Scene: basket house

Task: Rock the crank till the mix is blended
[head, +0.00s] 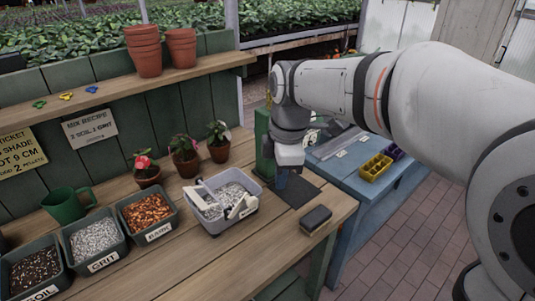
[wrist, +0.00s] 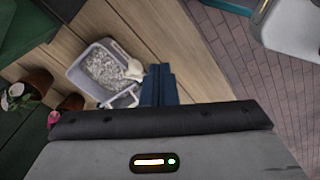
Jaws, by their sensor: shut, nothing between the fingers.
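A grey tub (head: 222,229) of pale speckled mix stands on the wooden bench, and white bar-like parts (head: 240,207) lie across it. I cannot tell for sure which of these is the crank. The tub (wrist: 77,80) also shows in the wrist view, left of my fingers, with a white part (wrist: 133,70) at its near right side. My gripper (head: 281,181) points down above a dark mat, just right of and behind the tub. Its blue fingers (wrist: 158,85) are together and empty, apart from the tub.
Labelled bins of soil (head: 33,272), grit (head: 94,241) and orange-brown material (head: 145,213) line the bench left of the tub. Potted plants (head: 185,160) and a green mug (head: 68,205) stand behind. A dark brush-like block (head: 316,220) lies right. A blue table (head: 350,180) stands beyond.

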